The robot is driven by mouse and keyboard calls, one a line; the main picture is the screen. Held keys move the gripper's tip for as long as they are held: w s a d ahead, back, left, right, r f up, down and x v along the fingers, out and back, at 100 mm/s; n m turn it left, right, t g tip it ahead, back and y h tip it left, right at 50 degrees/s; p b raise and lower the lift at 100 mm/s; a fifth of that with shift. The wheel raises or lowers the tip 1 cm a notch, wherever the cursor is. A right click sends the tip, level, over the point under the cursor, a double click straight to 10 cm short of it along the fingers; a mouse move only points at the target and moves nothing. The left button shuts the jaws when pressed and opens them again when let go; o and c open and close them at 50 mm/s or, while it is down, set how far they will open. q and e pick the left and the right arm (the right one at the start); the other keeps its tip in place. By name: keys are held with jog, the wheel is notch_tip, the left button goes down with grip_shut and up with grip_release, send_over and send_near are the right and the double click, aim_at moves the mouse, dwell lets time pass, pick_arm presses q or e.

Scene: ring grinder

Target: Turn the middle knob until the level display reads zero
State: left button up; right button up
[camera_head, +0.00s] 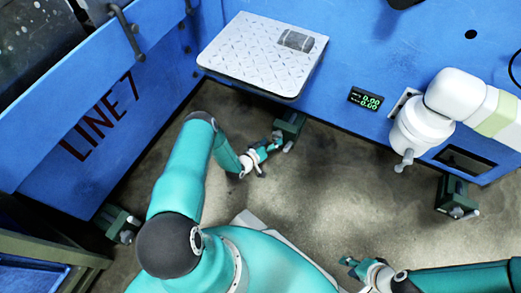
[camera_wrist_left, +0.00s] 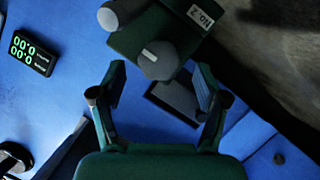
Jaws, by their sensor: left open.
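The middle knob unit, a dark green box (camera_head: 291,128), sits at the foot of the blue machine wall. In the left wrist view its grey knob (camera_wrist_left: 158,62) with a white mark shows beside a "NO.2" label (camera_wrist_left: 201,14). My left gripper (camera_head: 262,156) is beside this unit. In its wrist view the open fingers (camera_wrist_left: 160,88) are apart, with the knob beyond the tips and nothing between them. The level display (camera_head: 367,99) appears to show 0.00 on both green lines; it is upside down in the wrist view (camera_wrist_left: 32,54). My right gripper (camera_head: 359,268) is away at lower right.
Similar green knob units stand at right (camera_head: 456,195) and far left (camera_head: 122,224). A white plate (camera_head: 262,55) juts above the middle unit. A white machine arm (camera_head: 425,125) hangs at right. The concrete floor between the units is clear.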

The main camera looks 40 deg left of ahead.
pick_arm(q)
jog(key=v, duration=0.8)
jog(key=w+d+r+m+h, duration=0.2)
jog(key=w+d+r, duration=0.3)
jog(key=d+r, duration=0.25)
jog(key=w+d+r+m+h, duration=0.25)
jog(key=w+d+r, duration=0.25)
jog(key=d+r, duration=0.25)
jog(key=s+d+g, duration=0.5)
jog(key=s+d, duration=0.2)
jog(key=s+d+f+g, duration=0.1)
jog(key=s+g, duration=0.7)
jog(key=s, duration=1.1)
jog(key=shift+p+x, duration=0.35)
jog(key=shift+x, duration=0.4)
jog(key=shift+m+g, duration=0.3)
jog(key=shift+m, duration=0.05)
jog(key=r+p, duration=3.8)
jog(key=shift+s, duration=0.25)
jog(key=shift+c, duration=0.2)
